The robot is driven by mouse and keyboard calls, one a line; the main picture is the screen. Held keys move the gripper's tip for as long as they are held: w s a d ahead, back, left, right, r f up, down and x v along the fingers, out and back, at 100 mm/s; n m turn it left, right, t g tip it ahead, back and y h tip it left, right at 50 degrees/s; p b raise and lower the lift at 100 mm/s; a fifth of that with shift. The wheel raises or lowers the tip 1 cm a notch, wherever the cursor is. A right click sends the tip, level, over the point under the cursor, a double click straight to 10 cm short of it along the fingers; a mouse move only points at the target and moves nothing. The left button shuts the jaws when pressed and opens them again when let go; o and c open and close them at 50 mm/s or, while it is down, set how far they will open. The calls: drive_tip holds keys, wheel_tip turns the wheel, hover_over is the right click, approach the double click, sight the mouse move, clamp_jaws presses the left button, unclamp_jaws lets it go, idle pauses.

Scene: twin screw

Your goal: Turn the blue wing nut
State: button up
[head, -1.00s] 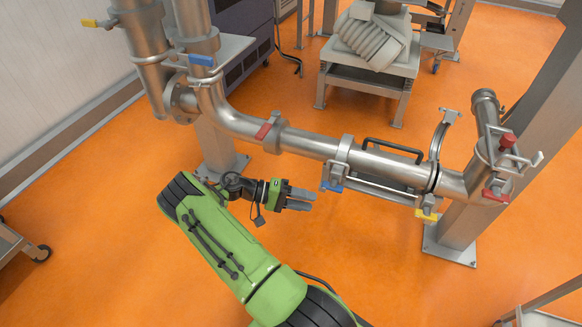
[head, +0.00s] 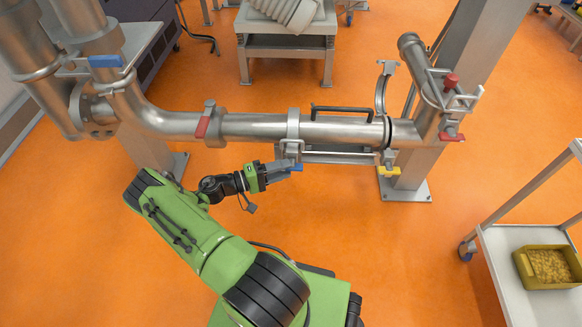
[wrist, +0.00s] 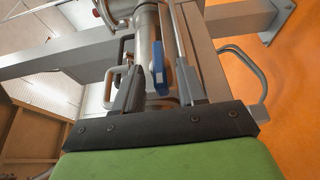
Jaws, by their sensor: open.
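The blue wing nut (head: 297,167) hangs under the clamp on the middle of the horizontal steel pipe. In the wrist view the blue wing nut (wrist: 158,62) appears upright between the two fingers, a little past centre. My gripper (head: 284,168) is open just below the pipe, its fingertips overlapping the nut in the head view. The wrist view shows the gripper (wrist: 158,75) with one dark finger on each side of the nut. I cannot tell whether either finger touches it.
The steel pipe (head: 250,126) carries a red wing nut (head: 203,127) to the left and a yellow one (head: 389,170) to the right. Another blue handle (head: 105,61) is on the upper left pipe. A white cart (head: 515,238) with a yellow bin (head: 548,267) stands right.

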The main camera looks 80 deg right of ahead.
drive_tip(key=x, duration=0.3)
drive_tip(key=shift+s+d, duration=0.15)
drive_tip(key=shift+c, duration=0.3)
drive_tip(key=c, duration=0.7)
drive_tip(key=shift+r+t+y+p, duration=0.1)
drive_tip(key=shift+t+y+p, duration=0.25)
drive_tip(key=shift+p, duration=0.2)
